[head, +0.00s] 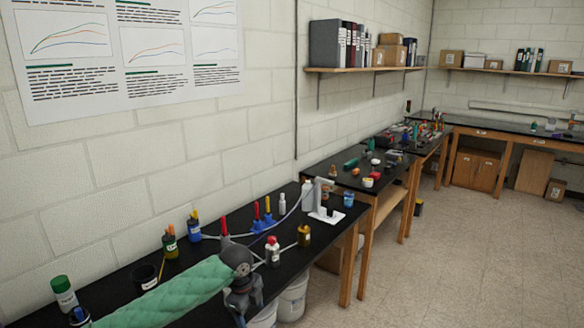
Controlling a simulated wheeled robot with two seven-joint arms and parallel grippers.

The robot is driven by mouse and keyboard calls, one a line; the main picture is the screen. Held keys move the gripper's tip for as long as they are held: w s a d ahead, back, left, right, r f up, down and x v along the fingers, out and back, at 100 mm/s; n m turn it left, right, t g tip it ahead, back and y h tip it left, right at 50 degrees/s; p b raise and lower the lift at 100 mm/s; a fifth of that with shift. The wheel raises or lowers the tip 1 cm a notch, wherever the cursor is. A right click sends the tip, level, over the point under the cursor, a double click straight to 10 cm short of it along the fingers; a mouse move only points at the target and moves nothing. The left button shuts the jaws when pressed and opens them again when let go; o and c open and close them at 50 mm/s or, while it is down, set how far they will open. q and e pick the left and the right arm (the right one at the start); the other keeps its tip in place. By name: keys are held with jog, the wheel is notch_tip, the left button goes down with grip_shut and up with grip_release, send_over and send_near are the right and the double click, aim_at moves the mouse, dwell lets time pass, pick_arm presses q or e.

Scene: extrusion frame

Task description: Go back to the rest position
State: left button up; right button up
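My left arm, in a green quilted sleeve, comes in from the bottom left of the head view and crosses in front of the near black bench (108,284). It ends in a grey joint, with a dark link hanging down to the bottom edge. No gripper fingers show there, so I cannot see what the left gripper holds. My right arm and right gripper are not in view. No extrusion frame can be made out.
White buckets (293,298) stand below. More cluttered benches lie behind. Open floor (460,260) is on the right.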

pick_arm(q)
jog(key=s+d+f+n+t+h+b, duration=0.15)
jog(key=s+f+n, duration=0.45)
jog(key=f, duration=1.2)
jog(key=s+d+f+n+b, duration=0.1)
jog(key=s+f+n+b, duration=0.35)
jog(key=f, duration=1.45)
jog(key=s+a+f+n, duration=0.3)
jog(key=s+f, duration=0.5)
jog(key=s, duration=0.3)
jog(key=s+a+f+n+y+b, duration=0.1)
jog(key=s+a+f+n, duration=0.2)
jog(key=s+f, duration=0.6)
jog(key=s+a+f+n+y+b, duration=0.1)
jog(key=s+a+f+n, duration=0.2)
jog(key=s+f, duration=0.6)
jog(key=s+n, duration=0.1)
jog(key=s, duration=0.3)
jog(key=shift+s+g, duration=0.35)
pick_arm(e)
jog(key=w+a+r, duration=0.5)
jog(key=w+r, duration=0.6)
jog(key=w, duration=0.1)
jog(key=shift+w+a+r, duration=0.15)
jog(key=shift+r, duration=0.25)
pick_arm(q)
jog(key=shift+a+n, duration=0.1)
jog(key=shift+n, duration=0.15)
